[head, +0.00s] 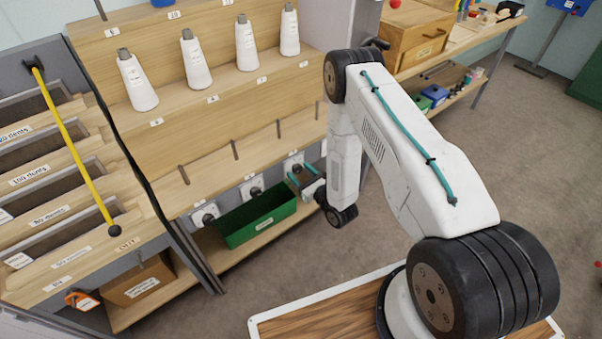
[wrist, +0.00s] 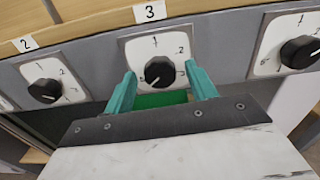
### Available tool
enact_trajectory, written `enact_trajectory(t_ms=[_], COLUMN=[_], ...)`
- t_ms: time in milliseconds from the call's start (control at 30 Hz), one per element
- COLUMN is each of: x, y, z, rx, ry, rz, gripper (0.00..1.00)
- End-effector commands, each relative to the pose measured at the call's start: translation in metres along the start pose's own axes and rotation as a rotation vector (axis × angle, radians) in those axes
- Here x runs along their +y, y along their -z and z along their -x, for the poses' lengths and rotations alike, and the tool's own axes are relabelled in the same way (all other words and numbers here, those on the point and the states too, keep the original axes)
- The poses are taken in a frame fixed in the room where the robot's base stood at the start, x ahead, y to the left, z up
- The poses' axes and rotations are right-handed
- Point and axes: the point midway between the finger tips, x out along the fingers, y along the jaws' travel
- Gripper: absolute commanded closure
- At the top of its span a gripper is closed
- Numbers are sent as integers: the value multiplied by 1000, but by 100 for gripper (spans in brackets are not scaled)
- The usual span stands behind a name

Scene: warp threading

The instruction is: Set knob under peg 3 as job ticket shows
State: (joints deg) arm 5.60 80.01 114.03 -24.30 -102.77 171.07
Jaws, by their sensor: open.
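In the wrist view, the black round knob (wrist: 159,72) sits on a white dial plate (wrist: 135,47) under the label 3 (wrist: 150,12). The dial shows 1 at the top and 2 at upper right; a lower-right mark is partly hidden. The knob's pale pointer line appears to point to the lower left. My gripper (wrist: 161,76) is open, with one teal finger on each side of the knob; I cannot tell whether they touch it. In the head view my gripper (head: 302,177) is at the third knob (head: 296,168). I see no readable job ticket.
Similar knobs stand to the left (wrist: 45,90) and right (wrist: 300,52). A green bin (head: 256,218) lies below the knob row. Bare pegs (head: 235,149) and white thread cones (head: 246,43) are above. Open floor (head: 330,262) lies in front.

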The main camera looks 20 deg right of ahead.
Motion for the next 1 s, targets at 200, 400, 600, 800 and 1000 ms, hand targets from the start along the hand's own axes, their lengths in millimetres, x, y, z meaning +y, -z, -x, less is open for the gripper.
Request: enact_trajectory(t_ms=[200, 400, 600, 800, 1000], x=[-1, -1, -1, -1, 0], y=[1, 1, 1, 1, -3], z=[31, 63, 77, 78, 71], rx=[6, 5, 3, 2, -10], ry=[3, 4, 3, 2, -6], rz=[-3, -2, -1, -1, 6], gripper=[44, 44, 44, 44, 44])
